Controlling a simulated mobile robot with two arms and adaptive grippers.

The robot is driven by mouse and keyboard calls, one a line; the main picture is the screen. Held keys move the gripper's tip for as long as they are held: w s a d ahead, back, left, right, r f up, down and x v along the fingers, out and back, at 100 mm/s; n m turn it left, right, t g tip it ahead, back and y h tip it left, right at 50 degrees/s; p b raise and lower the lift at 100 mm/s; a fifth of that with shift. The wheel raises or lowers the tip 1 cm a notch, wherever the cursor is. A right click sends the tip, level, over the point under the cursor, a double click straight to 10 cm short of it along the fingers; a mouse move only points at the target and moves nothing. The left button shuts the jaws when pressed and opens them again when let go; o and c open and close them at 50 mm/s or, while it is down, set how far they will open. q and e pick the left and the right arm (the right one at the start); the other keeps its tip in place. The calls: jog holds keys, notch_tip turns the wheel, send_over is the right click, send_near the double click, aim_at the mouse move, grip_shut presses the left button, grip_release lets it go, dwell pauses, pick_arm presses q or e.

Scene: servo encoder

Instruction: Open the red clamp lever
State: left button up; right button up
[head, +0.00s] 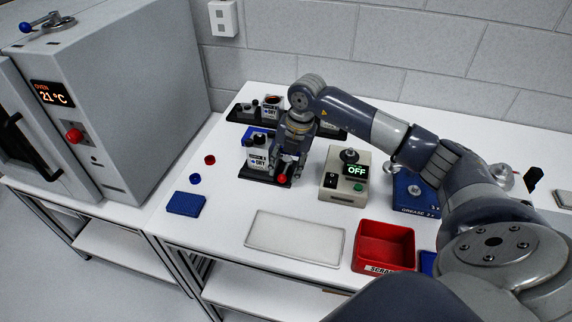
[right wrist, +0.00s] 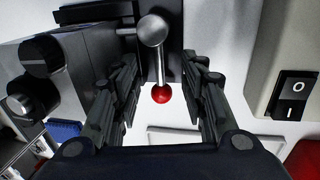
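The red clamp lever shows in the head view as a red ball knob (head: 282,178) at the front of a dark fixture. In the right wrist view its metal shaft (right wrist: 156,65) runs down to the red ball (right wrist: 161,94). My right gripper (head: 288,160) is over the fixture, right at the lever. In the right wrist view the gripper (right wrist: 162,125) is open, with one finger on each side of the lever and visible gaps to both. The upper part of the fixture is partly hidden by my gripper in the head view. My left gripper is not in view.
A servo unit (head: 255,154) stands just left of my gripper. A control box (head: 345,182) reading OFF is to the right. A pale tray (head: 295,248) and a red scrap bin (head: 384,262) lie in front. An oven (head: 130,110) stands at the left.

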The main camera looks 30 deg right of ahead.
jog(key=shift+f, duration=0.15)
grip_shut()
